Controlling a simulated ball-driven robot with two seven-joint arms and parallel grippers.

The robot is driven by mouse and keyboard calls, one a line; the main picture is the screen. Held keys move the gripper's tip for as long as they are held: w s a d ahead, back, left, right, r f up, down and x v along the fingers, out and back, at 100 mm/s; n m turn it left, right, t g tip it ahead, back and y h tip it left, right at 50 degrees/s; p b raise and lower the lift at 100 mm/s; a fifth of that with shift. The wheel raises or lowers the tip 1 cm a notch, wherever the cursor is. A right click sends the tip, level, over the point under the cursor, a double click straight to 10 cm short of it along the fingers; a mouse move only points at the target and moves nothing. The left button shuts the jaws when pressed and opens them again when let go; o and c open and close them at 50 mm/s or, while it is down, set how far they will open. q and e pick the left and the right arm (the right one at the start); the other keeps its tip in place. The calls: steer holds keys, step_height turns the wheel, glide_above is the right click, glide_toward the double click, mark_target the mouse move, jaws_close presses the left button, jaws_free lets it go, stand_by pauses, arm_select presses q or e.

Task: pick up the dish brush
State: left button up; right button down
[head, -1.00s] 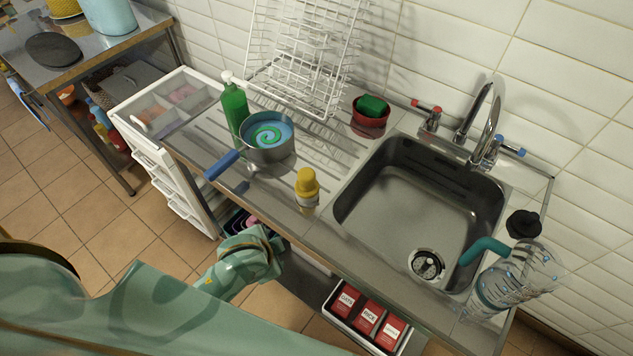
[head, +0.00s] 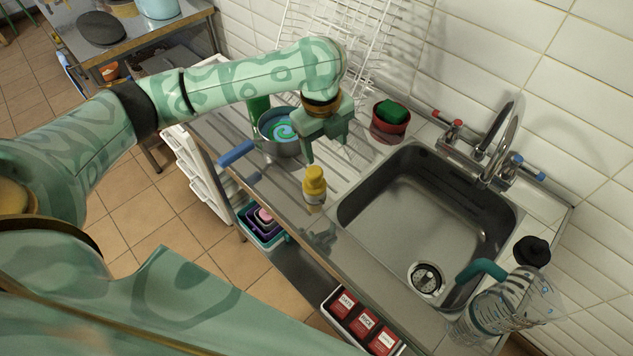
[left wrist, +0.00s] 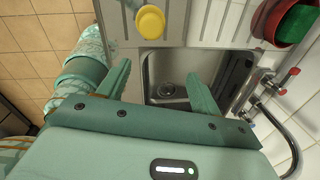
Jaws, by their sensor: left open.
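The item that best fits a dish brush is a short upright piece with a rounded yellow top (head: 314,183), standing on the steel counter just left of the sink. Its lower part is too small to make out clearly. In the left wrist view its yellow top (left wrist: 150,21) shows from above, beyond the fingers. My left gripper (head: 328,150) is open and empty, pointing down above the drainboard, behind the yellow-topped item and apart from it. Its two spread fingers (left wrist: 159,72) also show in the left wrist view. My right gripper is not in view.
A saucepan (head: 284,147) with a blue handle stands left of my gripper, by a partly hidden green bottle (head: 259,108). A clear jug (head: 510,305) is at right. A wire rack stands behind.

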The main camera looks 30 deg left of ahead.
arm_select(q)
steer(key=a+r, duration=0.3)
steer(key=b, duration=0.4)
glide_toward(314, 171)
steer(key=shift+g, duration=0.4)
steer(key=f, duration=0.3)
steer(key=w+f, duration=0.1)
steer(key=f, duration=0.1)
steer(key=shift+w+d+f, duration=0.1)
steer(key=shift+w+f, duration=0.05)
steer(key=shift+f, duration=0.25)
step_height(314, 171, down, 5)
steer(key=shift+d+f+b, duration=0.1)
steer(key=shift+f+b, duration=0.1)
steer(key=shift+b, duration=0.9)
steer(key=shift+r, duration=0.15)
steer(key=shift+c, duration=1)
steer(key=shift+y, duration=0.3)
steer(key=c, duration=0.9)
